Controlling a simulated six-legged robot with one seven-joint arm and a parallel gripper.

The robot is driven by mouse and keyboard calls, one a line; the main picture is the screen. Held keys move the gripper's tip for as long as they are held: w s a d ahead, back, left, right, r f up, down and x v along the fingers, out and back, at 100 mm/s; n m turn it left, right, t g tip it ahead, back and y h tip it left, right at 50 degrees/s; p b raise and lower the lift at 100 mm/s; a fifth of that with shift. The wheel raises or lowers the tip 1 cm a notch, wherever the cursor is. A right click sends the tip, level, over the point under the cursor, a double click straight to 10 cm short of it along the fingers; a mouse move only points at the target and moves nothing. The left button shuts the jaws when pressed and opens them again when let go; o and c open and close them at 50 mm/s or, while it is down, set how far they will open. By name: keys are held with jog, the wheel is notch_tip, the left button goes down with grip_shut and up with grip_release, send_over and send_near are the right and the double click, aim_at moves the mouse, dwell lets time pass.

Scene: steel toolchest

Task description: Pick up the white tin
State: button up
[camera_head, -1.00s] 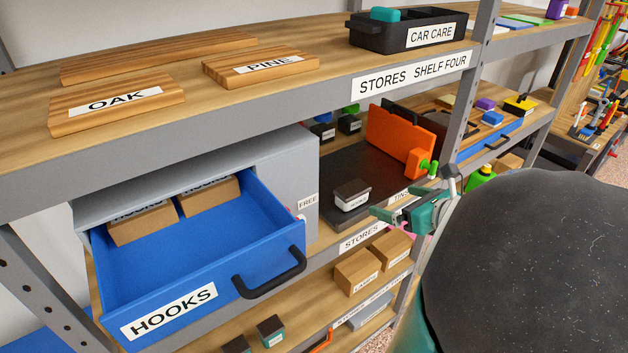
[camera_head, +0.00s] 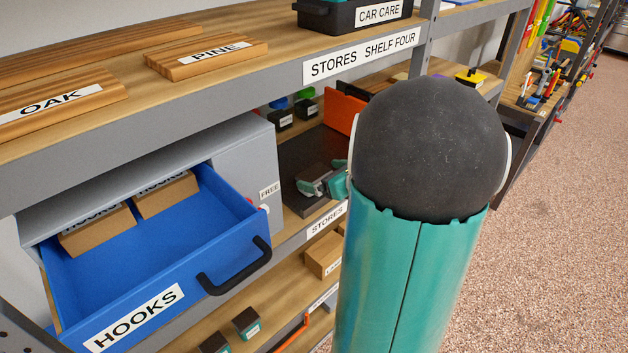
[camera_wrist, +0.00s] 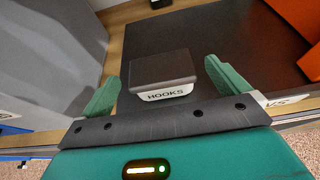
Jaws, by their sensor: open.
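The white tin (camera_wrist: 166,92) has a dark lid and a label reading HOOKS. In the wrist view it sits on a dark mat (camera_wrist: 220,45) on the shelf, between the two fingers of my gripper and just ahead of its palm. My gripper (camera_wrist: 160,88) is open, with a green finger on each side of the tin and a gap showing on both sides. In the head view my gripper (camera_head: 322,184) is at the mat, and the tin (camera_head: 314,172) is mostly hidden behind it.
A grey cabinet (camera_head: 225,165) with an open blue HOOKS drawer (camera_head: 150,285) stands to the left, with cardboard boxes inside. An orange object (camera_head: 342,107) stands behind on the mat. The upper shelf edge (camera_head: 290,75) runs above my gripper.

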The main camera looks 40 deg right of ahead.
jog(key=shift+w+f, duration=0.25)
jog(key=shift+w, duration=0.3)
jog(key=c, duration=1)
jog(key=shift+r, duration=0.15)
